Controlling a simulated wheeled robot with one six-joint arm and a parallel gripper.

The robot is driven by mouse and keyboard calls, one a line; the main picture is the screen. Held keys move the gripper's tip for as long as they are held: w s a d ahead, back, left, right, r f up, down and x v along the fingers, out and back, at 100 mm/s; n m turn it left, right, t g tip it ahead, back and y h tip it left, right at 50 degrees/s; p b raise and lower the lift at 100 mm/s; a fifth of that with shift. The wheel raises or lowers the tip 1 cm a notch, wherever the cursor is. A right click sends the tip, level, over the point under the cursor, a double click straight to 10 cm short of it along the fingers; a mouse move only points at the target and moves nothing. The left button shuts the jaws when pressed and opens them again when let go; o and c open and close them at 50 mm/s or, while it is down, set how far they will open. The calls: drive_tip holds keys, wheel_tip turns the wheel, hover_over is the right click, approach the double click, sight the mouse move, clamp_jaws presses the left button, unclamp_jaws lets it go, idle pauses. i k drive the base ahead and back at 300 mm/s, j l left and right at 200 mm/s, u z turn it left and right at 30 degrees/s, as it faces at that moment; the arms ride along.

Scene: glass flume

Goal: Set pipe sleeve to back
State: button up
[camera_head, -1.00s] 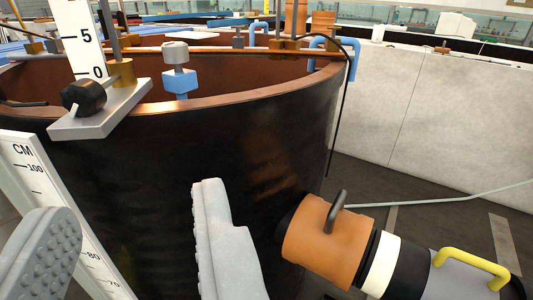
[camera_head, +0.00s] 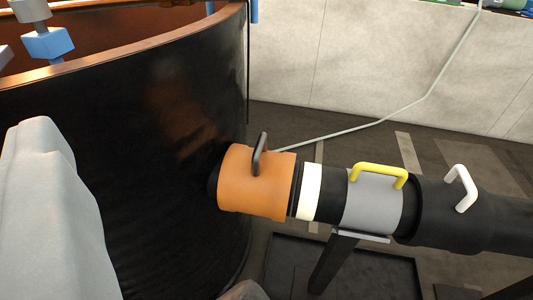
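A black pipe runs across the right of the view and meets the side of a large black tank. It carries an orange sleeve (camera_head: 257,182) with a dark handle at the tank end, and a grey sleeve (camera_head: 372,205) with a yellow handle farther right. I cannot tell which of these is the pipe sleeve. A large grey finger of my gripper (camera_head: 50,215) shows at the left, apart from both sleeves. A grey shape at the bottom edge may be the other finger. I see nothing held.
The black tank (camera_head: 120,170) with its copper-coloured rim fills the left. A white band (camera_head: 310,192) sits between the sleeves. A white handle (camera_head: 461,188) rises from the pipe at right. A stand supports the pipe. A pale wall (camera_head: 380,70) lies behind open floor.

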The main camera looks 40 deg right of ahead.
sight(458, 218)
drive_tip(key=z, duration=2.1)
